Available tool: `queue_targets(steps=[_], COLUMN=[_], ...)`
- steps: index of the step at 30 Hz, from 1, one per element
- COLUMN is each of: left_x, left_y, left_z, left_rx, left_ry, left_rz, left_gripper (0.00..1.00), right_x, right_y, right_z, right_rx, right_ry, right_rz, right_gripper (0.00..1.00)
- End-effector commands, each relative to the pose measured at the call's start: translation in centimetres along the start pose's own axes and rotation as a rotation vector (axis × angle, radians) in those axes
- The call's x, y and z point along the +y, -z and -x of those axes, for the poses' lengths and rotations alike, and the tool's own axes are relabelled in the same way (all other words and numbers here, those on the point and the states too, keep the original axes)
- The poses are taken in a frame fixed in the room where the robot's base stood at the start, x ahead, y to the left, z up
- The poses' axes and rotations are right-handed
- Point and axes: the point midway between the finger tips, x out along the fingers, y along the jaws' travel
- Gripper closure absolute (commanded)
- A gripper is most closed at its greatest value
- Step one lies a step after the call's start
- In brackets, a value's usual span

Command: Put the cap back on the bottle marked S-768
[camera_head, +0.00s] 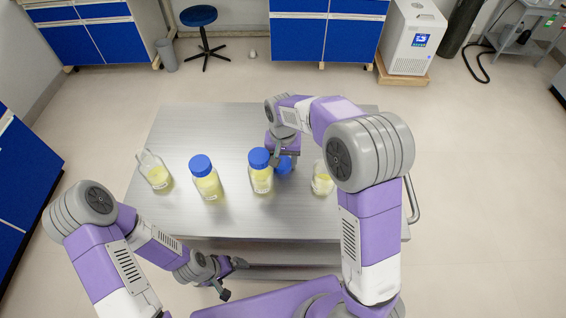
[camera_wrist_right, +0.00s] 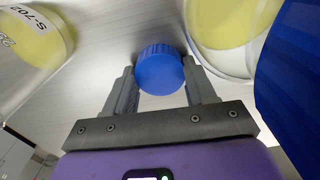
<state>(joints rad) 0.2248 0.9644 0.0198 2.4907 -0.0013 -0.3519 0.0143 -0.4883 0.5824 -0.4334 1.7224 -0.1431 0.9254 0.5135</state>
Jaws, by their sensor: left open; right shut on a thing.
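A loose blue cap (camera_wrist_right: 160,70) is clamped between the fingers of my right gripper (camera_wrist_right: 162,85), low over the table. In the head view this cap (camera_head: 285,166) shows just right of a blue-capped bottle (camera_head: 261,180). Another blue-capped bottle (camera_head: 207,186) stands further left. Both hold yellow liquid. A clear vessel with yellow liquid (camera_head: 322,180) stands right of my right gripper, partly behind my arm. In the wrist view a vessel labelled S-702 (camera_wrist_right: 30,40) is at upper left. I cannot read S-768 on any label. My left gripper (camera_head: 232,279) is open and empty, off the table's front edge.
A clear flask with yellow liquid (camera_head: 156,173) stands at the left of the metal table (camera_head: 225,128). A large blue cap (camera_wrist_right: 290,70) is close at the right edge of the wrist view. The table's back left is clear. Stool and cabinets are far behind.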

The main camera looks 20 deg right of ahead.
Motion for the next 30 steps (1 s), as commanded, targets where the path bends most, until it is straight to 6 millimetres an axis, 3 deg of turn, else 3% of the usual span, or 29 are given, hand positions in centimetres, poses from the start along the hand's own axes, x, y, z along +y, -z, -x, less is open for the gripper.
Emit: queue_targets(steps=[8, 15, 21, 30], left_x=[0.2, 0.8, 1.1, 1.1], left_y=[0.0, -0.1, -0.1, -0.1], left_z=[0.5, 2.1, 2.9, 3.0], left_rx=[0.0, 0.0, 0.0, 0.0], left_ry=[0.0, 0.0, 0.0, 0.0], left_rz=[0.0, 0.0, 0.0, 0.0], left_gripper=[0.0, 0.0, 0.0, 0.0], right_x=[0.0, -0.1, -0.1, 0.0], right_y=[0.1, 0.1, 0.0, 0.0], right_z=[1.3, 6.2, 9.2, 10.0], right_rx=[0.002, 0.004, 0.001, -0.001], right_ry=[0.002, 0.002, 0.001, -0.001], right_rz=[0.0, 0.001, 0.0, 0.0], right_gripper=[0.73, 0.73, 0.73, 0.73])
